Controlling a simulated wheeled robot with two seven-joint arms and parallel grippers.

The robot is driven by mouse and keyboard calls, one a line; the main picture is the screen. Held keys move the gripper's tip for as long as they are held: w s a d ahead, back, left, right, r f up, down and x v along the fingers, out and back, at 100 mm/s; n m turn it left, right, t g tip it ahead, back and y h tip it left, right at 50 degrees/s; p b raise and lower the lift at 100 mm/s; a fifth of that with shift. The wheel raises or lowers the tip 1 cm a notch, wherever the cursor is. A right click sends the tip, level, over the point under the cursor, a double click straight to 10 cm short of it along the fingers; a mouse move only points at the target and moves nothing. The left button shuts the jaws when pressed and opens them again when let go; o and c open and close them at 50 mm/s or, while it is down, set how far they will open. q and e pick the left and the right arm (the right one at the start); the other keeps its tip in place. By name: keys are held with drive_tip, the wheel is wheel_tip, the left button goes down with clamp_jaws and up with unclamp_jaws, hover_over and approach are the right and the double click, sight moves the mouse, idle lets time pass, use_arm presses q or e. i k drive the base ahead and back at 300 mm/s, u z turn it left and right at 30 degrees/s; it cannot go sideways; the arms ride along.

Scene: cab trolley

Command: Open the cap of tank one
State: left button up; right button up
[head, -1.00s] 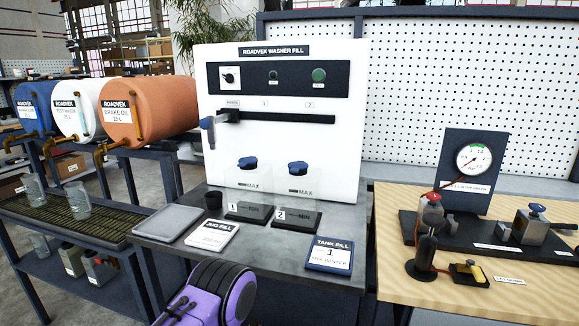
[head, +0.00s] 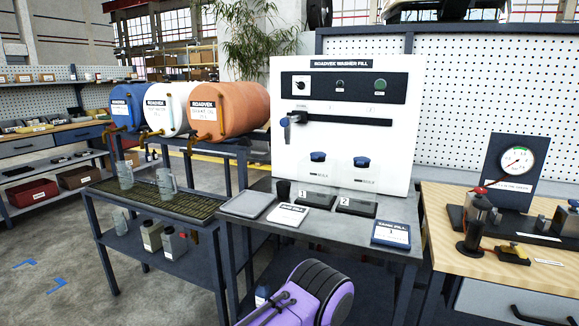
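Tank one (head: 319,175) is a clear, pale tank with a blue cap (head: 318,157) on top. It stands on a dark base marked 1 at the front of the white washer fill panel (head: 345,80). The cap is on the tank. Tank two (head: 360,180), marked 2, stands just to its right with its own blue cap (head: 361,162). A purple part of my own arm shows at the bottom middle, in front of the bench. Neither of my grippers is in view.
The grey bench (head: 262,228) also holds a grey tray (head: 247,205), a black cup (head: 283,189), a white card (head: 288,217) and a blue card (head: 391,235). A blue-handled nozzle (head: 284,124) hangs on the panel. A wooden bench (head: 440,240) with a gauge stands right.

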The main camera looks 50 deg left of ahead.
sight(315, 154)
drive_tip(key=z, duration=0.05)
drive_tip(key=k, duration=0.25)
drive_tip(key=u, duration=0.85)
